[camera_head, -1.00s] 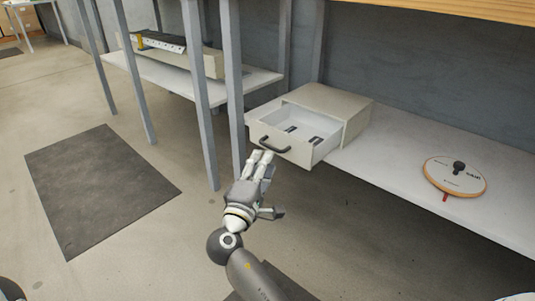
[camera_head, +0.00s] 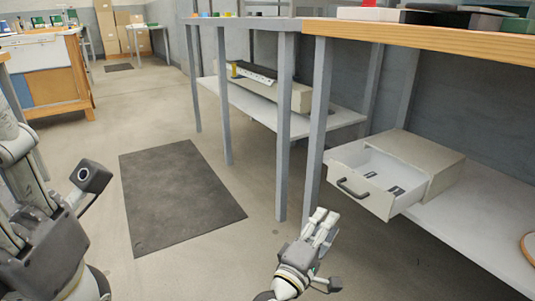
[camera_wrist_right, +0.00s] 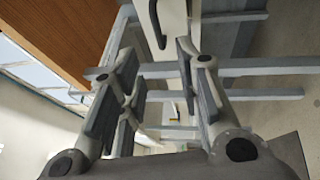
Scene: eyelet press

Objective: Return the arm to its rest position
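My right gripper (camera_head: 328,250) is low in the middle of the head view, below and to the left of the drawer handle (camera_head: 353,190), apart from it. In the right wrist view its fingers (camera_wrist_right: 160,95) are spread with an empty gap between them. The drawer (camera_head: 372,185) is pulled partly out of its beige cabinet (camera_head: 430,160) and holds small dark items. The handle also shows beyond the fingers in the right wrist view (camera_wrist_right: 156,24). Parts of my left arm fill the left edge of the head view; its gripper's opening cannot be made out.
The cabinet stands on a white lower shelf (camera_head: 480,215) under a wooden-edged bench (camera_head: 440,38). Grey table legs (camera_head: 314,125) stand close to my right gripper. A dark mat (camera_head: 180,200) lies on the open floor. A workbench (camera_head: 45,75) stands at the back left.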

